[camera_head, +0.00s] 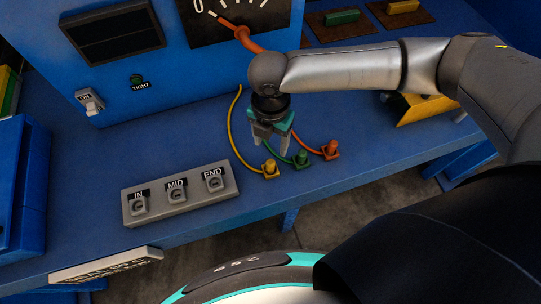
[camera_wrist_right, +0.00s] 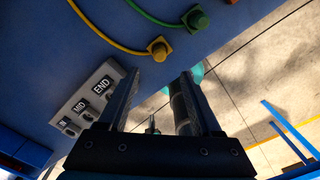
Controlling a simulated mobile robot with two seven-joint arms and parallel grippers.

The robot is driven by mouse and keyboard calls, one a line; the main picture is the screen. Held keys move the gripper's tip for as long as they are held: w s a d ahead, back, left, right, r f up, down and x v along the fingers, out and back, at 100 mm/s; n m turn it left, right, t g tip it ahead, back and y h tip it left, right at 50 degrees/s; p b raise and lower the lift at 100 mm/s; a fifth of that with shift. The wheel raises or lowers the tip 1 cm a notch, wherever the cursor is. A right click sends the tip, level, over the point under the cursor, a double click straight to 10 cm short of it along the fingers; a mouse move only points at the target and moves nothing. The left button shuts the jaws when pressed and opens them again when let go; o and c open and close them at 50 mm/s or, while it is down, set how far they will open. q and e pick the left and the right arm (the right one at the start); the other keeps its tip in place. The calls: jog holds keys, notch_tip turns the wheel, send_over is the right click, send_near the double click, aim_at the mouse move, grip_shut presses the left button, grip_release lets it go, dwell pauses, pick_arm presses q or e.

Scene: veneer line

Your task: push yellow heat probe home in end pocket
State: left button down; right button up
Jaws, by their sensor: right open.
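The yellow heat probe (camera_head: 270,168) rests on the blue bench with its yellow cable curving up behind it; it also shows in the right wrist view (camera_wrist_right: 158,50). The grey pocket block (camera_head: 180,194) has sockets labelled IN, MID and END. The END pocket (camera_head: 214,182) is its right one; the END label shows in the right wrist view (camera_wrist_right: 101,86). My right gripper (camera_head: 271,146) points down above the bench, just behind the yellow and green probes. Its two fingers are apart with nothing between them. My left gripper is in neither view.
A green probe (camera_head: 301,158) and an orange probe (camera_head: 330,150) stand right of the yellow one. A blue cabinet with a gauge (camera_head: 240,30) and a TIGHT lamp (camera_head: 136,78) rises behind. The bench's front edge runs close before the probes. Bare bench lies left of the yellow cable.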

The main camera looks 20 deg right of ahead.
aim_at(270, 162)
notch_tip(270, 162, down, 11)
jog(key=shift+r+b, duration=0.15)
jog(key=shift+b, duration=0.3)
grip_shut()
dwell(0.4)
jog(key=shift+r, duration=0.15)
jog(key=shift+r+p, duration=2.2)
jog(key=shift+p, duration=0.25)
jog(key=shift+a, duration=0.1)
